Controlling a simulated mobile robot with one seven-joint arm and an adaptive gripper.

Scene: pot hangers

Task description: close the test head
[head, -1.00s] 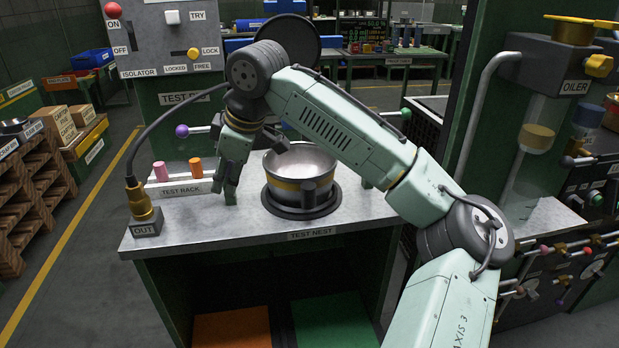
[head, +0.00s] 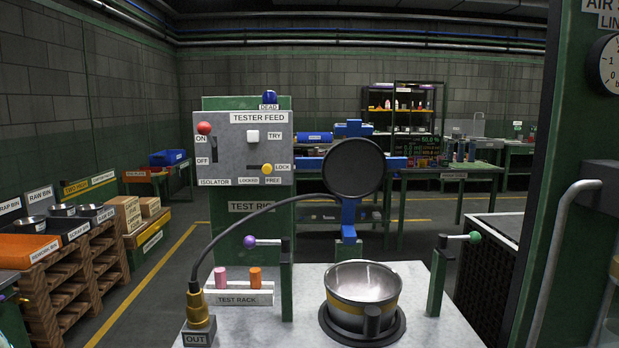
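The test head (head: 353,167) is a dark round disc on a blue hinged arm (head: 349,212). It stands raised and upright behind the test nest in the head view. A steel pot (head: 362,283) with a yellow band and a dark front block sits below it in the dark ring of the test nest (head: 335,333), its top uncovered. A green post with a purple-knobbed lever (head: 250,241) stands left of the pot, and one with a green-knobbed lever (head: 474,237) stands right of it. My gripper is out of the frame.
The tester feed panel (head: 243,148) stands behind, with a red knob, white button and yellow knob. A test rack (head: 238,293) holds pink and orange plugs. A cable runs from the OUT fitting (head: 198,322) toward the disc. A gauge column stands at right.

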